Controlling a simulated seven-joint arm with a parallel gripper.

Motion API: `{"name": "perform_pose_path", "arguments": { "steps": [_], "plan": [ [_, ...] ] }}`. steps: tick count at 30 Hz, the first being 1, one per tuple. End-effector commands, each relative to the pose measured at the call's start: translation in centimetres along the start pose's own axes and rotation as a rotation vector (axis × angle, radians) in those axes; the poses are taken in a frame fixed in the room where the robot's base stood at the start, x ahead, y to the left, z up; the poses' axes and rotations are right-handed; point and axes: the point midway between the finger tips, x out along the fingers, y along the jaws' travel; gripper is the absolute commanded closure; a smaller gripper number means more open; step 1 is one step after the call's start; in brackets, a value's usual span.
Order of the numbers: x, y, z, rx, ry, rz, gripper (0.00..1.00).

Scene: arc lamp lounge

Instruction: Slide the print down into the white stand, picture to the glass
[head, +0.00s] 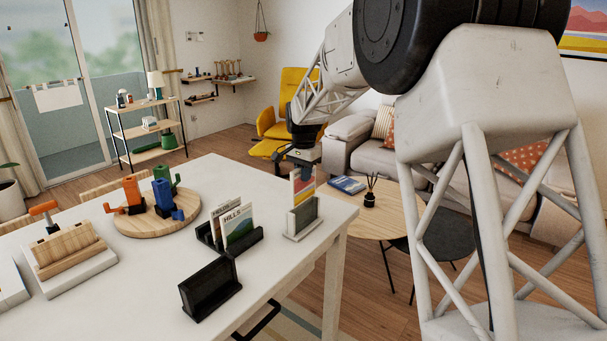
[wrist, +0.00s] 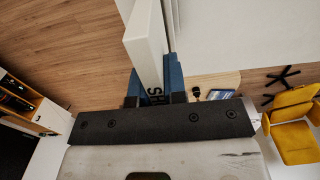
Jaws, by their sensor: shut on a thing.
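The white stand (head: 290,236) is at the right end of the white table, with a grey upright panel facing me. My gripper (head: 303,168) is directly above it, pointing down, shut on the print (head: 304,187). The print is upright, and yellow and red parts of its picture face the head camera. Its lower part is hidden behind the stand's front panel, so I cannot tell how deep it sits. In the wrist view, the blue fingers (wrist: 153,82) close around the print, and a few dark letters show between them.
A black stand (head: 257,236) holding upright prints, one reading HILLS, is just left. An empty black stand (head: 210,288) is nearer. A round wooden board (head: 128,228) with coloured pieces and a wooden block (head: 65,248) are further left. A low round table (head: 400,213) is beyond the white table.

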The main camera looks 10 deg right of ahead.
Motion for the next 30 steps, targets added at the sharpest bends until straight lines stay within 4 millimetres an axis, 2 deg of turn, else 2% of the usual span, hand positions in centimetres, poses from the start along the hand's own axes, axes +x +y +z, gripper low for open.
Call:
{"name": "perform_pose_path", "arguments": {
  "steps": [30],
  "plan": [
    [1.8, 0.0, 0.0, 0.000, 0.000, 0.000, 1.00]
  ]
}}
